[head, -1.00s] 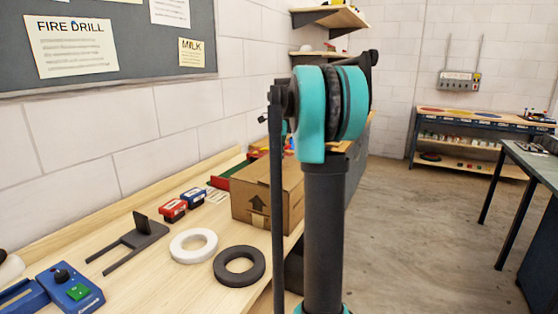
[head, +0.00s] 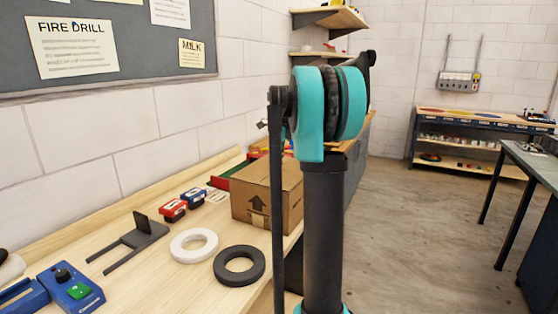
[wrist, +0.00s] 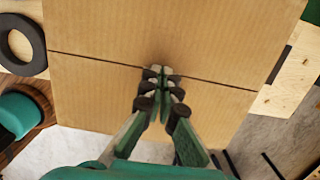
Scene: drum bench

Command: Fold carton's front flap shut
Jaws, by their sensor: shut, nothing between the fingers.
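The brown cardboard carton (head: 258,203) stands on the bench in the head view, with a dark arrow on its near face. My arm hides its right part. In the wrist view, two flat cardboard panels of the carton (wrist: 110,85) fill the middle, with a thin dark seam between them. My gripper (wrist: 160,72) is shut and empty, its fingertips together at the seam. They look against the cardboard or just above it; I cannot tell which. I cannot make out the front flap separately in the head view, where my gripper is hidden behind my arm.
On the bench (head: 150,275) lie a white ring (head: 194,245), a black ring (head: 239,266), a dark forked bracket (head: 135,240), red and blue small boxes (head: 183,205) and a blue box with a green button (head: 72,290). The floor to the right is open.

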